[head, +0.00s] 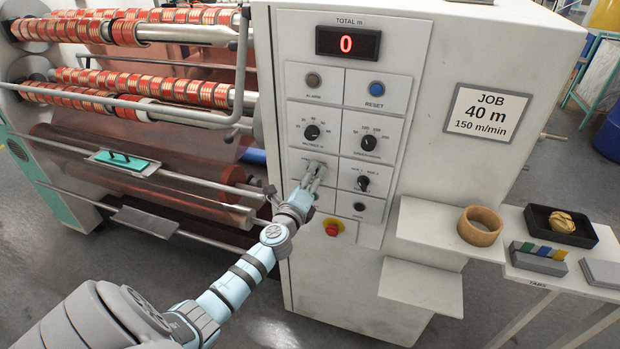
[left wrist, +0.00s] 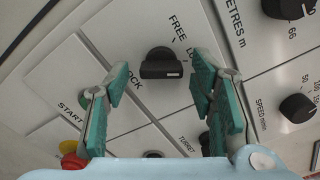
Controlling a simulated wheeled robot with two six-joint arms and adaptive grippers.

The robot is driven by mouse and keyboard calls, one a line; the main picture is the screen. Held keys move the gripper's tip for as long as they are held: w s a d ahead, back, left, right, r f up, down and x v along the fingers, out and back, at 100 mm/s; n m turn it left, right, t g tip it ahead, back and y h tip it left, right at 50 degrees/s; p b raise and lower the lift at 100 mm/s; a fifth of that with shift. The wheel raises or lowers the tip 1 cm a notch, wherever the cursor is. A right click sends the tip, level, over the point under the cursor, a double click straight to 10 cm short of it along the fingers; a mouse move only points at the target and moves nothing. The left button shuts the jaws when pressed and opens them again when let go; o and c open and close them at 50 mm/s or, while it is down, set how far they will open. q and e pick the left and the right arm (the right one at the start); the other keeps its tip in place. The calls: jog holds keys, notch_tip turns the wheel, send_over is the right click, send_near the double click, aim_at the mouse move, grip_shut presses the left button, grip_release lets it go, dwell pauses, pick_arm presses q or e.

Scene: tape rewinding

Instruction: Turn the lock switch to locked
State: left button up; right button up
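The lock switch (left wrist: 161,62) is a black knob with a white mark on a light panel plate, under the label LOCK, with FREE and a partly hidden second label beside it. I cannot tell for sure which label its mark points at. My left gripper (left wrist: 160,100) is open, with one teal finger on each side of the knob in the left wrist view and a gap to it on both sides. In the head view my left gripper (head: 315,172) is in front of the panel and hides the lock switch. My right gripper is not in view.
Tape rolls (head: 130,90) are at the left. A shelf with a tape ring (head: 480,226) is at the right.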

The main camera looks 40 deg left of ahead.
pick_arm(q)
jog(key=v, duration=1.2)
